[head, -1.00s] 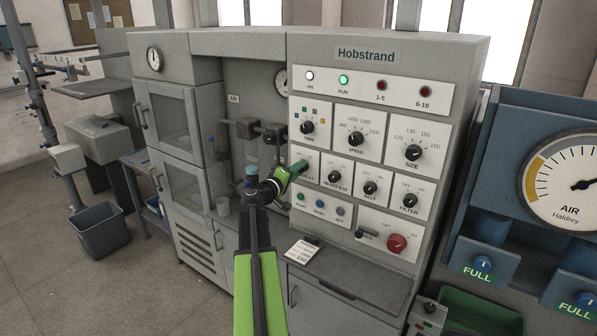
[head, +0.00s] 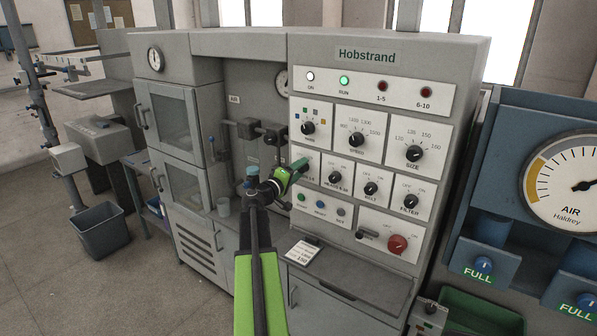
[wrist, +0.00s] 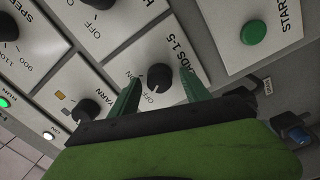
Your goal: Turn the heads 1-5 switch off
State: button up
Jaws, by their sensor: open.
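The heads 1-5 switch is a small dark round knob (wrist: 160,77) on a white plate in the wrist view. The word OFF is printed at its lower left in that view; I cannot tell for sure where its pointer stands. My gripper (wrist: 161,82) is open, with one green finger on each side of the knob; I cannot tell whether either touches it. In the head view my gripper (head: 299,166) is at the left end of the switch row on the grey Hobstrand panel (head: 366,72) and hides this knob.
The heads 6-10 knob (head: 333,177) is just right of my gripper. The yarn knob (head: 308,128) is above it. A green START button (wrist: 253,33) lies close by in the wrist view. The green RUN lamp (head: 344,80) looks lit; the 1-5 lamp (head: 382,86) is dark red.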

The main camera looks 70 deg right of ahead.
jog(key=v, duration=1.7)
jog(key=shift+a+f+b, duration=0.2)
jog(key=shift+a+b, duration=0.05)
jog(key=shift+b, duration=0.1)
